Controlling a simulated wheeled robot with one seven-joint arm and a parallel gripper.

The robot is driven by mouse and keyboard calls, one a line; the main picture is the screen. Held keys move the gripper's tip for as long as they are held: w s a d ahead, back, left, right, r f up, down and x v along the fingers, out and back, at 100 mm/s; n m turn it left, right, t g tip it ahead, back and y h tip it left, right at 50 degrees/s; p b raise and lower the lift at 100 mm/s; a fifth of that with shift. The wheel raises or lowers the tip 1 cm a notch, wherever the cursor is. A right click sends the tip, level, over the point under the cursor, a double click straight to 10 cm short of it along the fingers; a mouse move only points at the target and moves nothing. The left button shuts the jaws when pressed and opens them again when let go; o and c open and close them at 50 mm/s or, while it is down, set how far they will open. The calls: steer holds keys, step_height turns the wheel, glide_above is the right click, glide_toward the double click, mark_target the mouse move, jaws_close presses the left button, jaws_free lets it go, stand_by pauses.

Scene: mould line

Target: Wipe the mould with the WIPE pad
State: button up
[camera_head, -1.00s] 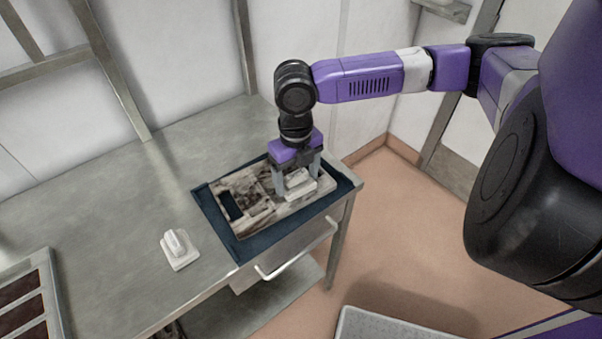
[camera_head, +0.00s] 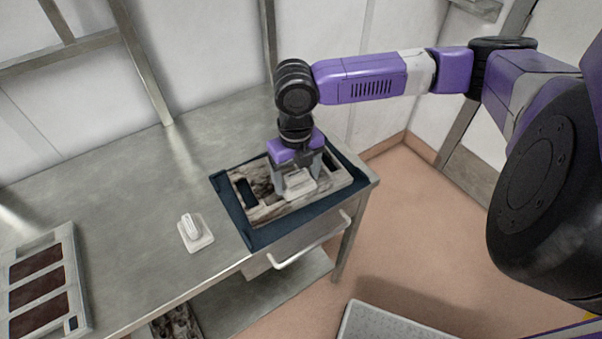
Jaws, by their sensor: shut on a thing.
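The mould (camera_head: 262,212) is a flat, stained, brown-and-pale block with dark recesses. It lies on a dark blue mat (camera_head: 232,208) at the right end of the steel table. My gripper (camera_head: 298,186) points down over the middle of the mould. It is shut on a white pad (camera_head: 301,190), which sits low at the mould's top face and seems to touch it. A second white pad (camera_head: 194,232) with a raised grip stands on the bare table left of the mat. No lettering is readable on either pad.
The steel table (camera_head: 130,190) is clear behind and left of the mat. A pale tray (camera_head: 82,285) with dark red-brown panels lies at its left front. A white handle (camera_head: 312,243) juts from the table's front. A grey bin (camera_head: 385,325) stands on the floor.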

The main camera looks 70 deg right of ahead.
mark_target(309, 172)
steer(key=shift+w+a, duration=0.1)
steer(key=shift+w+a+f, duration=0.15)
steer(key=shift+w+a, duration=0.7)
steer(key=shift+a, duration=0.3)
steer(key=shift+w+a+p, duration=0.45)
steer(key=shift+w+a, duration=0.5)
steer(key=shift+a, duration=0.2)
steer(key=shift+s+d+r, duration=0.25)
steer(key=shift+s+d, duration=0.75)
steer(key=shift+d, duration=0.25)
steer(key=shift+s+d+f, duration=0.15)
steer(key=shift+s+d, duration=0.85)
steer(key=shift+d, duration=0.25)
steer(key=shift+s+d+f, duration=0.1)
steer(key=shift+s+d, duration=0.85)
steer(key=shift+d, duration=0.25)
